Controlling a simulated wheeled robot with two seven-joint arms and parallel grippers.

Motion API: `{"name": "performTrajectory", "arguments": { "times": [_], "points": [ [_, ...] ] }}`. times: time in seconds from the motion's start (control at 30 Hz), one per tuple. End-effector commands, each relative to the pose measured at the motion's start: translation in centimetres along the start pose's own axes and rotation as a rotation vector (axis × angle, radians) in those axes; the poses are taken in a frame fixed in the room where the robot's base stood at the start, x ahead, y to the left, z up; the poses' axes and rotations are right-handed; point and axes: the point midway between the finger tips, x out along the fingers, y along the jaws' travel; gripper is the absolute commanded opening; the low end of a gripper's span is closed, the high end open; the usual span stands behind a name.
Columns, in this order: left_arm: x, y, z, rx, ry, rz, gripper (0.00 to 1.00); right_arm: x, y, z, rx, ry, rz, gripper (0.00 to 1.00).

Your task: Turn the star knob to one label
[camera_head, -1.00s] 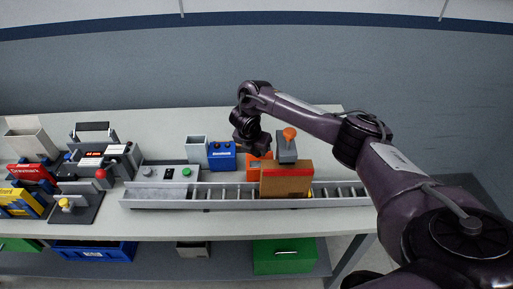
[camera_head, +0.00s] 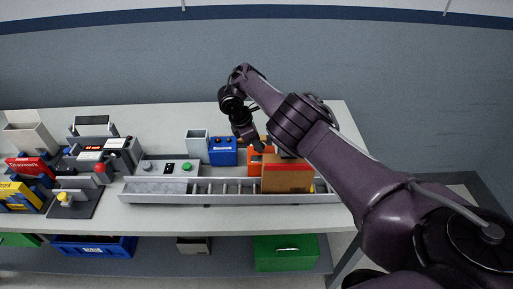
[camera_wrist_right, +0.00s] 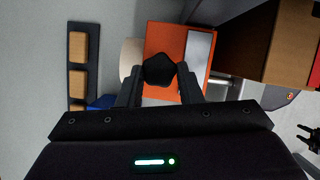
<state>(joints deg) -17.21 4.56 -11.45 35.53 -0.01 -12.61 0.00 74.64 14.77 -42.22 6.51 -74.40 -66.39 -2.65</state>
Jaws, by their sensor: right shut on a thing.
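The black star knob (camera_wrist_right: 159,70) sits on the face of an orange box in the right wrist view (camera_wrist_right: 165,40). My right gripper (camera_wrist_right: 160,80) is shut on the knob, one finger on each side of it. In the head view the orange box (camera_head: 256,162) stands behind the conveyor, partly hidden by a brown carton. There my right gripper (camera_head: 258,146) is over the box, and the knob is too small or hidden to tell. No labels can be read. My left gripper does not show in the head view.
The brown carton (camera_head: 288,177) stands on the roller conveyor (camera_head: 160,190) close to the orange box. A blue box (camera_head: 222,152) and a grey open bin (camera_head: 197,147) are just left of it. A control panel (camera_head: 165,171) and several devices fill the table's left side.

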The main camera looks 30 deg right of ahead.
Motion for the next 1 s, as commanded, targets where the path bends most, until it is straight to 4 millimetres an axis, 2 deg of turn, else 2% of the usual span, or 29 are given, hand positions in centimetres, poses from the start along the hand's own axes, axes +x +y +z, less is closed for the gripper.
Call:
{"name": "performTrajectory", "arguments": {
  "times": [0.03, 0.1, 0.5, 1.0],
  "points": [
    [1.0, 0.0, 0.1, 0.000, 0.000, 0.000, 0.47, 0.3, 0.1, -0.3, 0.044, 0.006, -0.018, 0.10],
    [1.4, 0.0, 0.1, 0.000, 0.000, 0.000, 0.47, 0.2, 0.1, -0.3, 0.103, 0.007, -0.043, 0.09],
    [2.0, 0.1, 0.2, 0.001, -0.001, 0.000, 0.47, 0.0, 0.5, 0.0, 0.405, 0.003, -0.167, 0.10],
    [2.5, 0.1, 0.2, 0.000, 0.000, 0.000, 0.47, -0.1, 0.7, 0.2, 0.562, 0.001, -0.229, 0.10]
  ]
}}
